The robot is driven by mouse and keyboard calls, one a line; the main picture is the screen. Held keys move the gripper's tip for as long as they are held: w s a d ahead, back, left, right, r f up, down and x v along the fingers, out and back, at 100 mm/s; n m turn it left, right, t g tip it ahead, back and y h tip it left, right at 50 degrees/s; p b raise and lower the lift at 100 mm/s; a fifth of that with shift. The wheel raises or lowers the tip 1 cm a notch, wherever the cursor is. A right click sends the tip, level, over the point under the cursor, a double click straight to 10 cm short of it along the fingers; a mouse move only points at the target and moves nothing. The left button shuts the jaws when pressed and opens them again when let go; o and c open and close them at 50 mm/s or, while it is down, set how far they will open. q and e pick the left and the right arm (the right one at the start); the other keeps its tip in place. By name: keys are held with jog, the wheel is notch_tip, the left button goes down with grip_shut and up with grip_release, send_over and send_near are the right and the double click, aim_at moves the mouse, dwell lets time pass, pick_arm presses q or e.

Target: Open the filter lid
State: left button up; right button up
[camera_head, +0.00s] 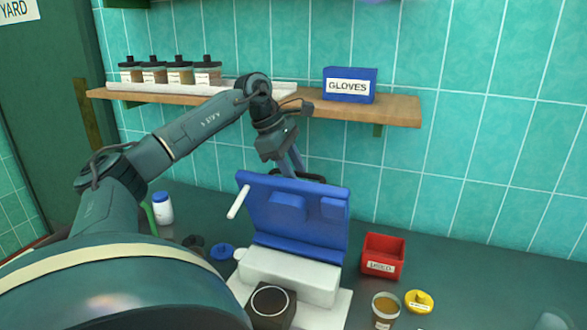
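The blue filter lid (290,218) stands raised and leaning back above the white body of the device (290,275). A white rod (238,202) sticks out at the lid's left edge. My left gripper (294,168) is at the lid's top edge, on its far side. Its fingertips are partly hidden there, so I cannot tell whether they are open or shut, or touch the lid. A dark block with a white ring (270,302) is in front of the white body. My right gripper is not in view.
A wooden shelf (390,108) on the tiled wall holds several dark-capped jars (207,72) and a blue gloves box (350,85). Right of the device are a red bin (382,257), an amber cup (385,308) and a yellow round item (419,301). A white bottle (162,208) stands left.

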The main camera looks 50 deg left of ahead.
pick_arm(q)
jog(key=shift+r, duration=0.1)
jog(key=shift+a+r, duration=0.1)
jog(key=shift+r, duration=0.2)
jog(key=p+v, duration=0.1)
jog(key=v, duration=1.1)
jog(key=shift+s+r, duration=0.15)
jog(key=shift+s, duration=0.05)
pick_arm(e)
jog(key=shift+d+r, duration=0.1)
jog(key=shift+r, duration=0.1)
